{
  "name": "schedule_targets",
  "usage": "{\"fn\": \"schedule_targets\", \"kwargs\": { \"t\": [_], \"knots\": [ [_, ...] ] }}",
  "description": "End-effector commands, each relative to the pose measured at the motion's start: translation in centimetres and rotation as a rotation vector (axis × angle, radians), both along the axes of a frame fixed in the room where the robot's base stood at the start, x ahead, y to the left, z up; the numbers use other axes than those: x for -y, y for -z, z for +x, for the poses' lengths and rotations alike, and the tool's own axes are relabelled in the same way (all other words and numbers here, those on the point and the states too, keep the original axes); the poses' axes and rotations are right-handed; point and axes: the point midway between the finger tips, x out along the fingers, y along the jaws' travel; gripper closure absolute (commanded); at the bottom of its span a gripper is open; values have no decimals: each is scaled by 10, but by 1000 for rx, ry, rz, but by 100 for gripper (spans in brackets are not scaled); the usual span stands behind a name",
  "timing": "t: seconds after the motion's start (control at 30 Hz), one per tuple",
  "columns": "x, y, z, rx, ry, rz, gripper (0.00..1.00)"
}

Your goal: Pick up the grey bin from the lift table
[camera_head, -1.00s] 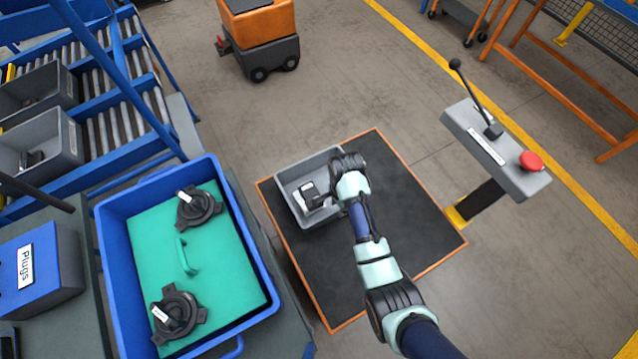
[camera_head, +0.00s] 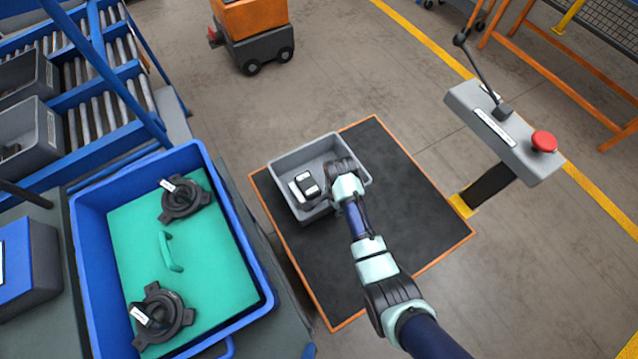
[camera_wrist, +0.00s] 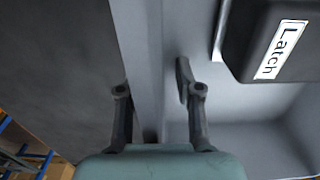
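The grey bin (camera_head: 287,167) sits on the dark top of the orange-edged lift table (camera_head: 410,225), toward its far left part. A dark block with a white "Latch" label (camera_wrist: 278,50) is inside the bin; it also shows in the head view (camera_head: 305,186). My gripper (camera_head: 338,172) is at the bin's right wall. In the wrist view its two fingers (camera_wrist: 155,95) are apart, one on each side of the bin wall (camera_wrist: 142,50), one outside and one inside. I see no firm contact on the wall. The bin's underside is hidden.
A blue tote (camera_head: 222,165) with a green insert and two black parts stands at left. A control post with a red button (camera_head: 544,142) stands at right. An orange cart (camera_head: 252,40) is behind. The table's right part is clear.

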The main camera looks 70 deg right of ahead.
Motion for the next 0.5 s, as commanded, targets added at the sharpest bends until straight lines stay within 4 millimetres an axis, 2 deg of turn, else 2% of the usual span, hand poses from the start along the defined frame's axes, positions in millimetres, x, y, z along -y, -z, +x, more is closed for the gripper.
{"fn": "schedule_targets", "kwargs": {
  "t": [0.03, 0.23, 0.43, 0.5],
  "knots": [
    [0, 6, 0, 0, 0, 0, 65],
    [0, 4, 0, 1, 0, -1, 67],
    [0, 4, 0, 1, 0, -1, 100],
    [0, 4, 0, 0, 0, 0, 100]
  ]
}}
